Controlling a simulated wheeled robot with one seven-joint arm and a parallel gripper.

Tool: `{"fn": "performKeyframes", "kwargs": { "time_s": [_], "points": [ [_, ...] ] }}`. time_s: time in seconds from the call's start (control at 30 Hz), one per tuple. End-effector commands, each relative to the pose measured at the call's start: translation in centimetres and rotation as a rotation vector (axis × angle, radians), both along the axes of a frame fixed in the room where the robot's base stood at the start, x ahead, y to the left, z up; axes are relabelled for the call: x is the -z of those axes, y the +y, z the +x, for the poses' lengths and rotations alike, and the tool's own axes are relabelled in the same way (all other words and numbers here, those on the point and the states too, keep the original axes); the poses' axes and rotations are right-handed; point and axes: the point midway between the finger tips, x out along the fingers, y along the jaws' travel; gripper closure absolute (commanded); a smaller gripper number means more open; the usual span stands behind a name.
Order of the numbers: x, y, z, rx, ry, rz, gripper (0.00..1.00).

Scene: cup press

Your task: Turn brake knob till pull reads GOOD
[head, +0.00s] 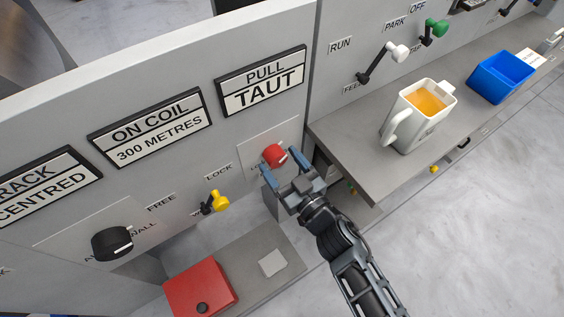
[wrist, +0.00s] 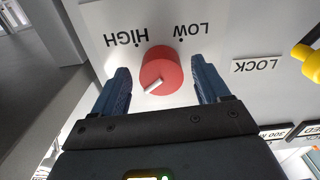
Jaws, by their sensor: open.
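The red brake knob (head: 274,155) sits on a white plate on the grey panel, below the pull sign (head: 262,80), which reads TAUT. In the wrist view the knob (wrist: 161,71) has a white pointer line and the words HIGH and LOW beside it, seen upside down. My gripper (head: 283,165) is open at the knob. In the wrist view its blue fingers (wrist: 163,85) stand on either side of the knob, with a gap on both sides. I see no contact.
A yellow lever (head: 216,202) by LOCK and a black knob (head: 112,243) are to the left. On the right shelf (head: 345,130) stand a white mug (head: 418,118) of orange liquid and a blue bin (head: 502,78).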

Motion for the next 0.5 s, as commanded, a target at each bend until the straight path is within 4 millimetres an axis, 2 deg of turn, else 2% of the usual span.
{"fn": "performKeyframes", "kwargs": {
  "time_s": [0.3,0.5],
  "points": [
    [0.02,0.16,0.23,0.000,0.001,0.000,0.25],
    [0.01,0.16,0.22,0.000,0.001,0.001,0.44]
  ]
}}
